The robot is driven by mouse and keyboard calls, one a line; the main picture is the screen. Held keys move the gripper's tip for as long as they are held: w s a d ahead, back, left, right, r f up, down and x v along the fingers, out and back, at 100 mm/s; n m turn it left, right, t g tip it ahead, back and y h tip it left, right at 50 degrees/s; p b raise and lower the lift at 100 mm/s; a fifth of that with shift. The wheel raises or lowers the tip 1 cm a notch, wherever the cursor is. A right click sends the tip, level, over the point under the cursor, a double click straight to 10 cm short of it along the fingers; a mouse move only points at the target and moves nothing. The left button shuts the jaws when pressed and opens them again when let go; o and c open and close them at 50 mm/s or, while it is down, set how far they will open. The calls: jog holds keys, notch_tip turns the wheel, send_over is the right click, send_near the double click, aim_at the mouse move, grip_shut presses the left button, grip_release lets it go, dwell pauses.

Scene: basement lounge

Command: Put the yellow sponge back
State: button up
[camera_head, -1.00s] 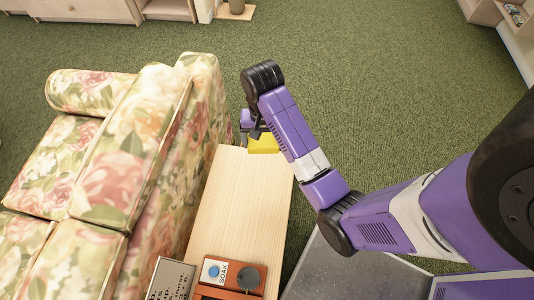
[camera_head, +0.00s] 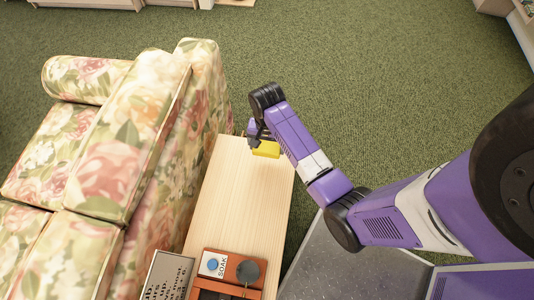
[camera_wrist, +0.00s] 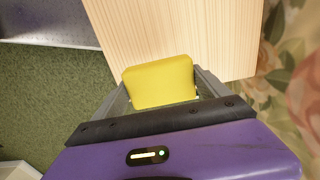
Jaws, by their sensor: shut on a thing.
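The yellow sponge (camera_head: 266,149) is at the far end of a light wooden table (camera_head: 236,200). In the wrist view the sponge (camera_wrist: 160,82) sits between the two fingers of my gripper (camera_wrist: 162,92), which is shut on it. The wooden table top (camera_wrist: 180,30) lies below and beyond the sponge. I cannot tell whether the sponge touches the table. In the head view my gripper (camera_head: 258,140) is partly hidden by my own wrist.
A floral sofa (camera_head: 130,140) stands along the table's left side. At the table's near end are a reddish-brown wooden holder with a "SOAK" label (camera_head: 232,268) and a sign with lettering (camera_head: 167,277). The table's middle is bare. Green carpet (camera_head: 380,70) lies open beyond.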

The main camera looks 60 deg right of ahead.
aim_at(267, 155)
jog(key=shift+f+b, duration=0.35)
jog(key=shift+f, duration=3)
jog(key=shift+f, duration=0.1)
jog(key=o, duration=1)
jog(key=shift+o, duration=0.2)
